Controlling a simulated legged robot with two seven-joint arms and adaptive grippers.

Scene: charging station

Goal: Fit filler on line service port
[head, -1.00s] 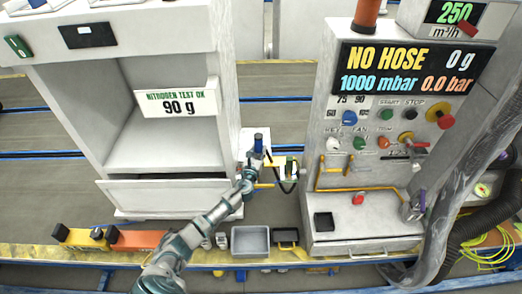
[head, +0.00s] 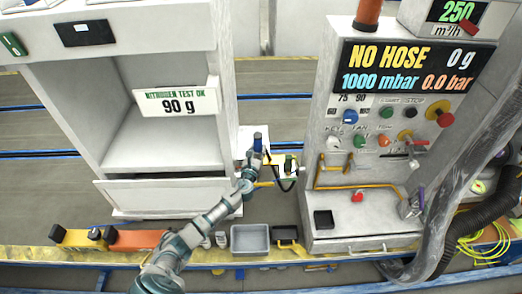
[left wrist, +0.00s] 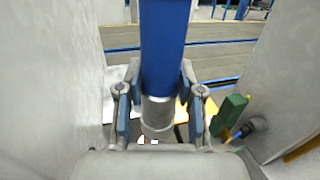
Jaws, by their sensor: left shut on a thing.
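My left gripper (head: 253,166) is shut on the filler, an upright blue cylinder (head: 257,142) with a metal collar at its lower end. In the left wrist view the filler (left wrist: 165,50) stands between the two fingers (left wrist: 160,115), and its lower tip is partly hidden. Just right of it in the head view is a small white bracket with a green-handled fitting (head: 289,164). The green handle (left wrist: 230,114) also shows in the left wrist view, apart from the filler. I cannot tell which part is the service port, or whether the filler touches it. My right gripper is not in view.
A white cabinet (head: 227,60) stands close on the left and a control console (head: 315,140) on the right, leaving a narrow gap. A grey tray (head: 250,239) and an orange block (head: 137,240) lie in front. A thick grey hose-like shape (head: 440,215) crosses the right side.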

